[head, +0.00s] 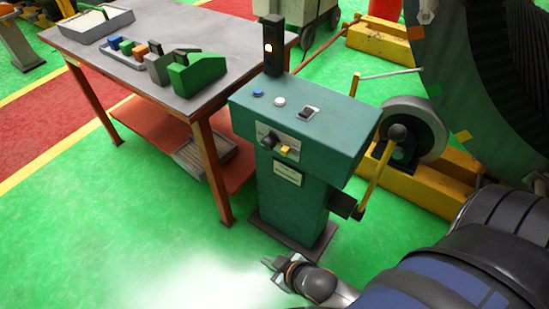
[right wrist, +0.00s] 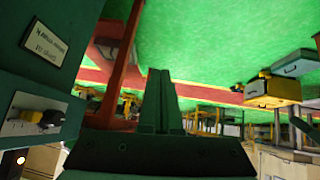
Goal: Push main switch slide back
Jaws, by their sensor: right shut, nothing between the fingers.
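The green control console (head: 300,130) stands in the middle of the head view. On its front face is a pale switch plate (head: 277,146) with a black knob (head: 268,139) and a small yellow piece (head: 287,150). In the right wrist view the switch plate (right wrist: 30,113) and black knob (right wrist: 52,119) are at the left edge. I cannot tell which part is the main switch slide. My right gripper (head: 269,263) is shut and empty, low in front of the console and apart from it. Its closed fingers (right wrist: 160,100) point away from the camera. My left gripper is not in view.
A grey-topped table (head: 165,45) with a tray and coloured blocks stands left of the console. The console top has a blue button (head: 258,93), a white button (head: 280,101) and a black rocker (head: 309,112). A yellow lever (head: 375,180) is at its right. The green floor in front is clear.

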